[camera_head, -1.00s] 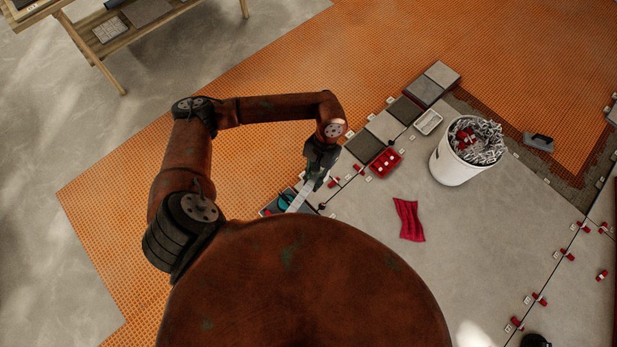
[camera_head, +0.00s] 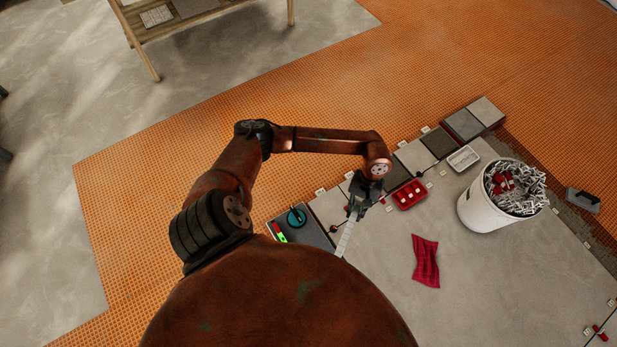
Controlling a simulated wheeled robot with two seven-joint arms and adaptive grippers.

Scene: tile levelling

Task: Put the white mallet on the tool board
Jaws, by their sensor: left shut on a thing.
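My left gripper (camera_head: 358,203) is shut on a long pale thing (camera_head: 346,236), which I take to be the white mallet. Only a straight pale strip shows, slanting down and left from the fingers. Its lower end goes out of sight behind my body and no mallet head can be made out. A dark grey board (camera_head: 316,236), which looks like the tool board, lies just left of the strip. It carries a round teal tool (camera_head: 296,217) and a green and red piece (camera_head: 278,233). I cannot tell whether the strip touches it. My right gripper is not in view.
A row of grey tiles (camera_head: 415,157) runs to the upper right. A red box (camera_head: 408,195), a white tray (camera_head: 463,158) and a white bucket of clips (camera_head: 482,213) stand right of the gripper. A red cloth (camera_head: 426,261) lies on the open grey floor.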

